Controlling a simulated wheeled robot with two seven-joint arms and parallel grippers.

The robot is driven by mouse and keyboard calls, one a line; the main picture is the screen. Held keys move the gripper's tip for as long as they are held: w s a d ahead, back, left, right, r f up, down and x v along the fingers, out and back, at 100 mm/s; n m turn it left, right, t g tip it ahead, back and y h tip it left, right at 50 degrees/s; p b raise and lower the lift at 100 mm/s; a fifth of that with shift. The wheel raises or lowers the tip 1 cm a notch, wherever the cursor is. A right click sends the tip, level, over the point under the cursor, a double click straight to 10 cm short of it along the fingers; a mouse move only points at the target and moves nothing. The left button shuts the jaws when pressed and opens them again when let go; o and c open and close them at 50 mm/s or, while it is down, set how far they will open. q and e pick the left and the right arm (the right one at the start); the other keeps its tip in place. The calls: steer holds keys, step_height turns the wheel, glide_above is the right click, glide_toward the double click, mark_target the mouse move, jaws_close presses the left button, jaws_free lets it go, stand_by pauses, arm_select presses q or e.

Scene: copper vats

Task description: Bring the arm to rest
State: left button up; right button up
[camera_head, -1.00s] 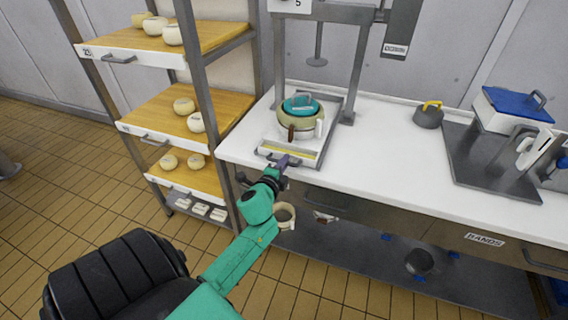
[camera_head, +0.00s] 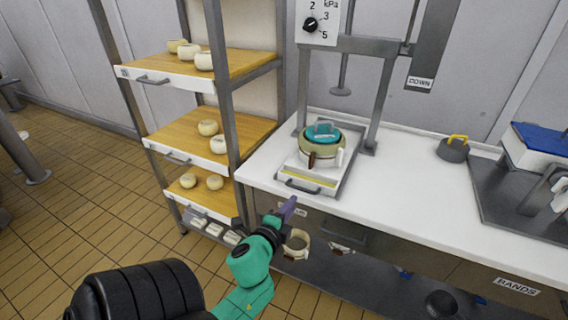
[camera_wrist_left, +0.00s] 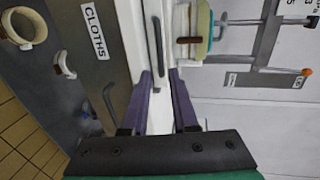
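My left arm comes in from the bottom of the head view, green with a dark wrist. Its gripper (camera_head: 288,207) is in front of the counter edge, a little short of the press tray's handle (camera_head: 303,187). In the left wrist view its two purple fingers (camera_wrist_left: 162,85) stand apart with nothing held between them. The tray handle shows beyond the fingertips (camera_wrist_left: 156,45). My right arm and gripper are not in view.
A press tray (camera_head: 345,180) holds a cream mould (camera_head: 322,152) with a teal lid on the white counter (camera_head: 415,190). A rack of cheeses (camera_head: 229,110) stands at left. A drawer labelled CLOTHS (camera_wrist_left: 96,32) is below the counter. Tiled floor at left is open.

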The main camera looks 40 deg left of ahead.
arm_select(q)
steer(key=v, duration=0.4)
steer(key=shift+s+d+r, duration=0.1)
steer(key=shift+s, duration=0.15)
